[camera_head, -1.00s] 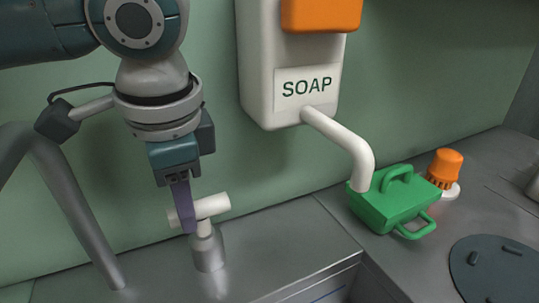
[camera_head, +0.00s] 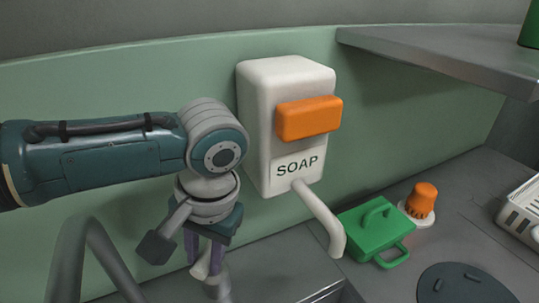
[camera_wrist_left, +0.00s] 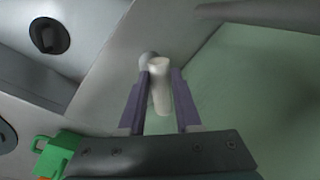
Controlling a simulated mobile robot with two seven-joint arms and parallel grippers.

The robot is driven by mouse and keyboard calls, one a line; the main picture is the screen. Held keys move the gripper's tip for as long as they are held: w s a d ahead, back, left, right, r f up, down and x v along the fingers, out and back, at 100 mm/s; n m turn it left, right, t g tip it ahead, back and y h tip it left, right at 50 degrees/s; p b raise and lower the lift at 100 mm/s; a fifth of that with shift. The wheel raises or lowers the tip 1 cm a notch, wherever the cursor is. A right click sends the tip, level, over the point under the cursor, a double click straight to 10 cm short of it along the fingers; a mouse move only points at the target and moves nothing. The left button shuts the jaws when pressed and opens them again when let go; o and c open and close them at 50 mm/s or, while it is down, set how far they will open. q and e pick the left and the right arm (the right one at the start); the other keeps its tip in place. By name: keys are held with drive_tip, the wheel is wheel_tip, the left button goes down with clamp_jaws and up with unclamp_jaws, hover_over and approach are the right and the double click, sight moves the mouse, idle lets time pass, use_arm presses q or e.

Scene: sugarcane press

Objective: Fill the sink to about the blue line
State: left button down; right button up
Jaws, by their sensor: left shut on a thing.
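My left gripper (camera_head: 205,272) points down at the white tap handle (camera_head: 201,269) on its grey post (camera_head: 217,287). The purple fingers are shut on the handle, one on each side of it. The handle also shows between the fingers in the left wrist view (camera_wrist_left: 161,88). The grey tap spout (camera_head: 95,240) bends down at the lower left. Only a corner of the sink (camera_head: 335,293) shows at the bottom edge of the head view. The blue line and any water level are out of view. My right gripper is not in view.
A white soap dispenser (camera_head: 285,168) with an orange push block (camera_head: 310,117) hangs on the green wall beside my left arm. A green box (camera_head: 372,232), an orange brush (camera_head: 422,200) and a dark round lid (camera_head: 465,284) are on the counter. A shelf (camera_head: 440,55) is at upper right.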

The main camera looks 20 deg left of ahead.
use_arm(q)
drive_tip(key=shift+d+n+p, duration=0.1)
drive_tip(key=shift+n+p, duration=0.35)
drive_tip(key=shift+n, duration=0.45)
drive_tip(key=shift+w, duration=0.1)
drive_tip(key=c, duration=0.6)
unclamp_jaws()
drive_tip(key=r, duration=0.3)
drive_tip(key=d+r+p, duration=0.1)
drive_tip(key=r, duration=0.2)
drive_tip(key=d+r+p, duration=0.1)
drive_tip(key=r, duration=0.2)
drive_tip(key=shift+w+r, duration=0.25)
drive_tip(key=shift+r, duration=0.15)
